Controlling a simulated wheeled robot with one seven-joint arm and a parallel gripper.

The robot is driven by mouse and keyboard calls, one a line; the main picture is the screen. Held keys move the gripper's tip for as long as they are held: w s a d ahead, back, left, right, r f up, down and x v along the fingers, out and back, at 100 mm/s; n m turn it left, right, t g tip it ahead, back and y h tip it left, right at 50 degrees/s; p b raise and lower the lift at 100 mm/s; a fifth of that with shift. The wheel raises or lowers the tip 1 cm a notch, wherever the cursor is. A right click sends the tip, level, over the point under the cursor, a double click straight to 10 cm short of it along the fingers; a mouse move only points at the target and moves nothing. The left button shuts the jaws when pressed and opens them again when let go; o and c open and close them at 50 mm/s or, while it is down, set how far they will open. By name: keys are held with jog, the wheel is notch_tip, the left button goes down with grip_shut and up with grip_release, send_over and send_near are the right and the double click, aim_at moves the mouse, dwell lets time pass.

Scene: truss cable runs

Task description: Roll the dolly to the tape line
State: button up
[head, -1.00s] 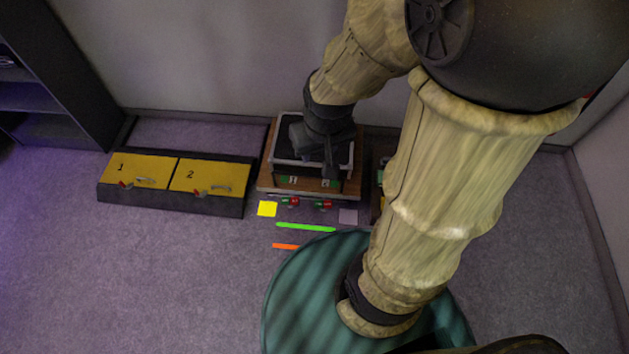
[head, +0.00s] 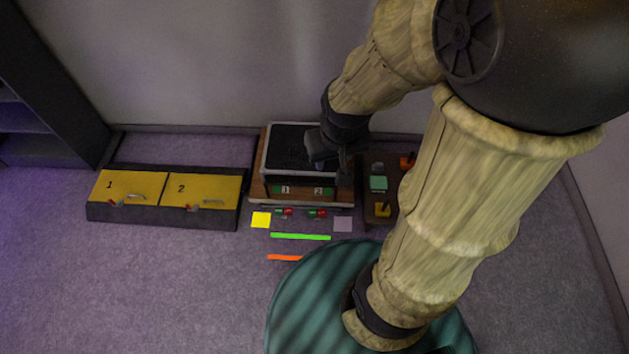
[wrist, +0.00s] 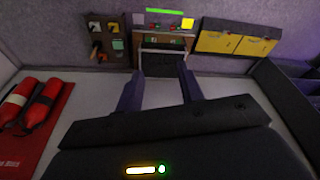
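What looks like the dolly (head: 259,190) is a wooden-based unit against the back wall. It carries a dark tray with a pale rim and a front panel with green labels 1 and 2. A green strip (head: 300,237) and a shorter orange strip (head: 285,258) lie on the floor in front of it; I cannot tell which is the tape line. My gripper (head: 325,165) is over the tray's right part in the head view. In the wrist view my gripper (wrist: 160,78) has its fingers apart with nothing seen between them. Contact with the dolly cannot be told.
A low case with yellow lids 1 (head: 130,187) and 2 (head: 203,190) stands left. A dark board (head: 378,208) with coloured fittings is close right. Yellow (head: 261,220) and grey (head: 342,224) squares lie in front. Red cylinders (wrist: 42,104) show in the wrist view. Front-left floor is clear.

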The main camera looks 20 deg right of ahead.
jog(key=shift+d, duration=0.3)
jog(key=w+a+f+m+t+h+b, duration=0.1)
jog(key=w+a+f+m+t+b, duration=0.2)
jog(key=w+f+b, duration=0.75)
jog(key=w+a+f+m+t+b, duration=0.1)
jog(key=w+a+f+m+b, duration=0.1)
jog(key=w+f+m+b, duration=0.8)
jog(key=w+a+f+t+h+b, duration=0.1)
jog(key=w+a+f+t+b, duration=0.2)
jog(key=w+f+b, duration=0.8)
notch_tip(320, 180, down, 42)
jog(key=s+a+m+t+h+b, duration=0.1)
jog(key=m+h+b, duration=0.7)
jog(key=b, duration=1.1)
jog(key=s+m+t, duration=0.1)
jog(key=m, duration=0.3)
jog(key=shift+s+a+r+m+h, duration=0.2)
jog(key=shift+m+h, duration=0.1)
jog(key=shift+h, duration=0.1)
jog(key=shift+d+f, duration=0.1)
